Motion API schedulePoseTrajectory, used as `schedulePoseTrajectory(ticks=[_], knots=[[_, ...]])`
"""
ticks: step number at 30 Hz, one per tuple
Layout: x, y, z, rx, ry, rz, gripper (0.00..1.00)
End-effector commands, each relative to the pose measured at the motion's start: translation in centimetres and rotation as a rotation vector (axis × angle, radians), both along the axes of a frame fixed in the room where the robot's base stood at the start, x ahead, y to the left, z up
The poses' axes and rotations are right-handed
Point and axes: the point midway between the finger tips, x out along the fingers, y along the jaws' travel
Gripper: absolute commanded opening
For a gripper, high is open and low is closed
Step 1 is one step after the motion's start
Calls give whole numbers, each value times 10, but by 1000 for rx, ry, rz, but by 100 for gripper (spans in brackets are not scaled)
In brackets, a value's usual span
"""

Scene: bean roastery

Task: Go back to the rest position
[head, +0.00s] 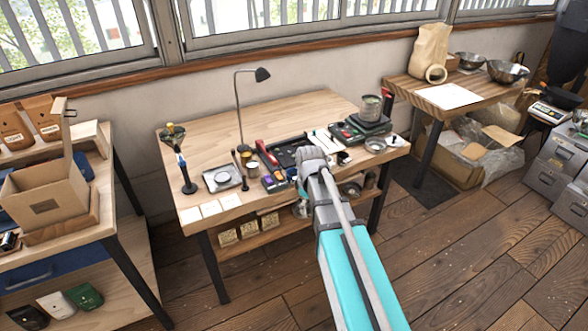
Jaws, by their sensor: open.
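My arm reaches from the bottom of the head view up over the front edge of the wooden workbench (205,150). My gripper (301,209) shows only as a small part beside the arm, near the bench's front edge. The arm's links cover most of it, and its fingers are too small to make out. I see nothing held in it.
A shelf with a cardboard box (45,195) stands left. A side table (410,88) stands right. Wooden floor (450,250) is clear at lower right.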

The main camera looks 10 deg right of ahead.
Motion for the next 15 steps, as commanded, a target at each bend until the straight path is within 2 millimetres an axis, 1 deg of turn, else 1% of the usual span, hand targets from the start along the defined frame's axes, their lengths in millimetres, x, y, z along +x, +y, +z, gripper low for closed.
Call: schedulePoseTrajectory(ticks=[5, 8, 11, 15], knots=[[-2, 0, 0, 0, 0, -8, 65], [-8, 0, 1, 0, 0, -39, 65], [-18, 0, 3, 0, 0, -101, 65], [-41, 1, 6, 0, 0, -240, 65]])
